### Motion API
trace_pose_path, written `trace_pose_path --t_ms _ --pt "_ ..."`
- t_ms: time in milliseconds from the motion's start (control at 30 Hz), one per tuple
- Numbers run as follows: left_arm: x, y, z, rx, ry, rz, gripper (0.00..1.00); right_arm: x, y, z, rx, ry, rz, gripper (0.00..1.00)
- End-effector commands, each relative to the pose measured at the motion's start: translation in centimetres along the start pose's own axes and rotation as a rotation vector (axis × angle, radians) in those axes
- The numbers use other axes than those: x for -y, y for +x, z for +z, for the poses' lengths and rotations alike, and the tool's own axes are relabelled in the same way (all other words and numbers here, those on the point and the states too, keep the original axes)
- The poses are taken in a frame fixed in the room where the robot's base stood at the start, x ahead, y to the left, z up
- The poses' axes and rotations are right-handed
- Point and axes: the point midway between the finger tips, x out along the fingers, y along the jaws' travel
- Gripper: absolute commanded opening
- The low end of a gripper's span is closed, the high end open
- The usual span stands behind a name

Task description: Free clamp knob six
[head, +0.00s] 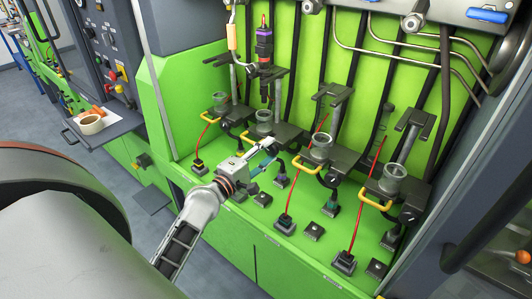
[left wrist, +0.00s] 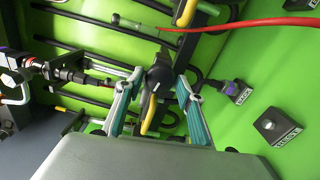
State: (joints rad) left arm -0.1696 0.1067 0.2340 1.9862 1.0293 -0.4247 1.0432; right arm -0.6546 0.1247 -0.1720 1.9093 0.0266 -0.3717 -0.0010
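My left gripper (head: 264,155) is in front of the second clamp station from the left in the head view. In the left wrist view, its two teal-padded fingers (left wrist: 158,110) are spread apart. A black clamp knob (left wrist: 154,82) with a small white mark lies between them, with a gap visible on at least one side. I cannot read a number on it, and contact is unclear. In the head view, my gripper partly covers this station's lower parts. Similar black knobs show at the stations to the right, one at the third station (head: 330,179). My right gripper is not in view.
Yellow handles (head: 310,166) jut out from the clamp stations. Red cables (head: 292,190) run down to small black blocks on the green bench floor (head: 240,205). A purple-and-black injector (head: 264,48) stands upright at the back.

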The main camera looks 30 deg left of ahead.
Motion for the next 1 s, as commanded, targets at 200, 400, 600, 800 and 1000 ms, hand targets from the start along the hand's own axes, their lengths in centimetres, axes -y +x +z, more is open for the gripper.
trace_pose_path --t_ms 200,400,600,800,1000 --pt "0.1 -1.4 0.0 0.000 0.002 -0.002 0.37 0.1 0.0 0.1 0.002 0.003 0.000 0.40" --pt "0.2 -4.8 0.0 0.001 0.002 -0.004 0.37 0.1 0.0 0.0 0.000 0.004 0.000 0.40" --pt "0.2 -8.3 0.0 0.001 0.003 -0.005 0.37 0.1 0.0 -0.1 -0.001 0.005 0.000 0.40" --pt "0.1 -10.8 0.0 0.001 0.002 -0.003 0.37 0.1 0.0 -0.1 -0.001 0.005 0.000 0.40" --pt "0.0 -11.9 0.0 0.001 0.001 -0.001 0.37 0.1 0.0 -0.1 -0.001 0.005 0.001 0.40"
